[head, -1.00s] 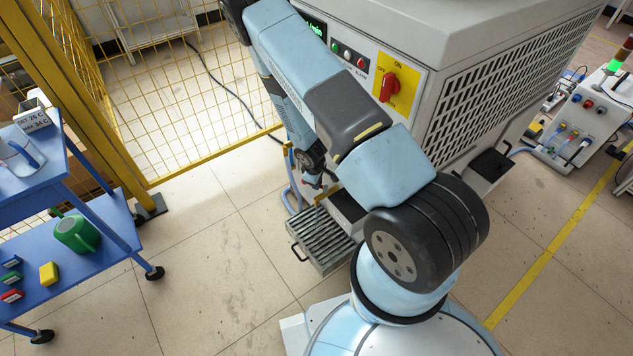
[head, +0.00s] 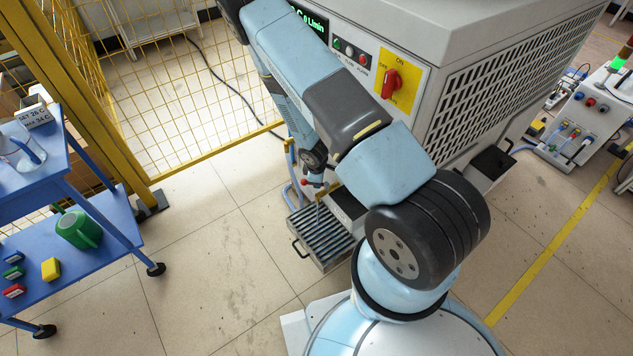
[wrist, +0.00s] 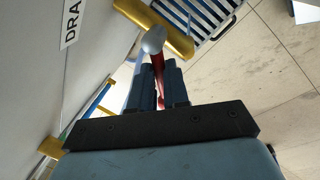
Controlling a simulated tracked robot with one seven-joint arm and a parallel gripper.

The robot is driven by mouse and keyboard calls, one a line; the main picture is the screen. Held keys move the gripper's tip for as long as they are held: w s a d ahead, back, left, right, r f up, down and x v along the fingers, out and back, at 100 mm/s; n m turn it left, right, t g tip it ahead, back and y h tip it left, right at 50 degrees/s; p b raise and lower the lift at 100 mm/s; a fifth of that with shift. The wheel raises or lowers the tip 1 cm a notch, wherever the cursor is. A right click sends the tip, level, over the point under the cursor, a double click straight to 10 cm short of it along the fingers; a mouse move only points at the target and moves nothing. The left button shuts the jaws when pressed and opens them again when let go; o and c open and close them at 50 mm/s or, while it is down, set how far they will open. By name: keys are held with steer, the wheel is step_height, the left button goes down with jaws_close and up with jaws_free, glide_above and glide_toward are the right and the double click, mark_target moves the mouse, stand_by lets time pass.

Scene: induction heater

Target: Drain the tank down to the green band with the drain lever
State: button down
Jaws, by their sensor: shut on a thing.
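The drain lever (wrist: 158,78) is a thin red bar between my fingers in the wrist view, with a rounded pale metal end (wrist: 153,40) just beyond them. My gripper (wrist: 160,68) is shut on it, beside the white machine wall with a label reading "DRA" (wrist: 72,20). A brass-coloured pipe (wrist: 160,28) lies just past the lever. In the head view my gripper (head: 318,180) is low at the machine's left side, partly hidden by my arm. The slatted drain tray (head: 318,232) is on the floor below it. I see no tank gauge or green band.
The white machine (head: 455,60) has a red rotary switch (head: 391,83) and a partly hidden green display reading l/min (head: 313,22). A blue cart (head: 105,225) with a green can (head: 79,230) stands left. A yellow mesh fence (head: 175,95) is behind. Floor between cart and tray is clear.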

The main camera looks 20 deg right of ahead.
steer(key=c, duration=1.4)
jaws_free()
steer(key=shift+s+a, duration=0.15)
steer(key=shift+a, duration=0.05)
steer(key=shift+c, duration=0.2)
steer(key=o, duration=0.3)
steer(key=shift+d, duration=0.15)
steer(key=shift+o, duration=0.2)
steer(key=shift+r, duration=0.15)
step_height(320, 180, up, 13)
steer(key=s+a, duration=0.1)
steer(key=s, duration=0.1)
steer(key=shift+a, duration=0.15)
steer(key=shift+s, duration=0.1)
